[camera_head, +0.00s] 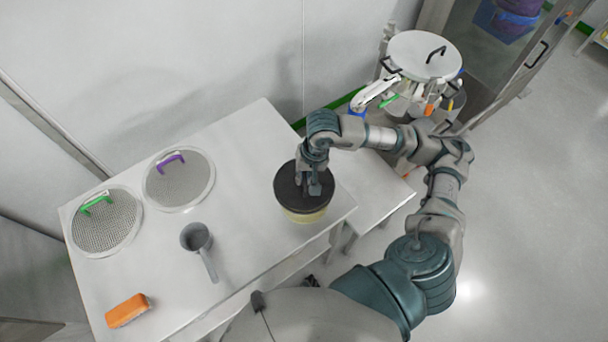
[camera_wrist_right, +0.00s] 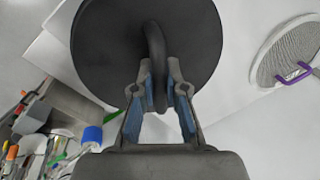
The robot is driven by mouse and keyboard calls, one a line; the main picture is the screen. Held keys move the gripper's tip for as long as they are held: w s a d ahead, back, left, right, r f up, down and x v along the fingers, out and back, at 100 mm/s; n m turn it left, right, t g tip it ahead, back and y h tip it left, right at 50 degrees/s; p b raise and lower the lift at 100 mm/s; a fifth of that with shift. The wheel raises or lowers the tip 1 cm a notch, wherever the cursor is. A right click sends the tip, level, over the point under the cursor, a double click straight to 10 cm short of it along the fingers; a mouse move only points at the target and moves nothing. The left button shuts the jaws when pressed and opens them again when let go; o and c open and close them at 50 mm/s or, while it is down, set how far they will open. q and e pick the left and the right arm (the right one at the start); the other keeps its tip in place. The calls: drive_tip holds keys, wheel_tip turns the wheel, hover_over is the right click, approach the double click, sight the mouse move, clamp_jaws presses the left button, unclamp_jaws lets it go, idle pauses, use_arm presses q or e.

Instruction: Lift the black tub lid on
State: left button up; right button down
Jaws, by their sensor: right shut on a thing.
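The black tub lid (camera_head: 287,187) is a round dark disc with an arched handle. In the head view it is over the pale yellowish tub (camera_head: 305,215), whose lower wall shows beneath it. I cannot tell whether the lid is fully seated on the rim. My right gripper (camera_head: 314,188) is above the lid, shut on its handle. In the right wrist view the lid (camera_wrist_right: 105,50) fills the upper middle, and my right gripper's fingers (camera_wrist_right: 160,85) are on either side of the handle (camera_wrist_right: 156,50). My left gripper is not in view.
On the white table (camera_head: 245,150) are a mesh disc with a green handle (camera_head: 105,225), one with a purple handle (camera_head: 180,182), a grey scoop (camera_head: 197,240) and an orange block (camera_head: 127,310). A white-lidded container (camera_head: 415,52) with tools stands behind my right arm.

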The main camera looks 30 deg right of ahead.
drive_tip(key=c, duration=1.1)
unclamp_jaws()
drive_tip(key=shift+c, duration=0.2)
wheel_tip(320, 180, up, 12)
drive_tip(key=d, duration=0.2)
drive_tip(key=shift+s+d+f, duration=0.15)
drive_tip(key=shift+s+f, duration=0.05)
drive_tip(key=shift+s, duration=0.25)
